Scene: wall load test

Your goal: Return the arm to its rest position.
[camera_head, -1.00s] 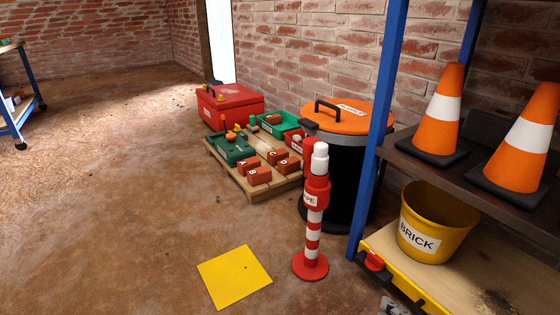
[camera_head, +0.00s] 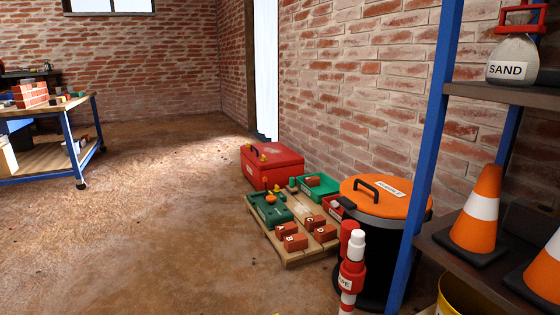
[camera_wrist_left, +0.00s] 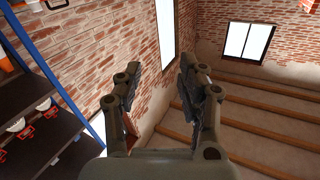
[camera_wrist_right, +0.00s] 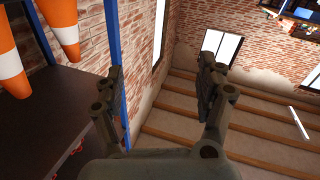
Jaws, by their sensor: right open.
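My left gripper (camera_wrist_left: 158,82) shows in the left wrist view with its two dark fingers apart and nothing between them. My right gripper (camera_wrist_right: 162,80) shows in the right wrist view, open and empty, its fingers spread wider than the left's. Behind both grippers are brick walls and a floor with long parallel boards or steps. Neither gripper nor arm shows in the head view, so I cannot tell the arms' full pose. Neither gripper touches anything visible.
A blue-posted shelf (camera_head: 425,150) with cones (camera_head: 476,218) and a sand bag (camera_head: 513,60) stands close at right. A red-white post (camera_head: 352,270), an orange-lidded bin (camera_head: 385,199) and a pallet (camera_head: 295,258) stand beside it. A workbench (camera_head: 80,150) is far left. The middle floor is clear.

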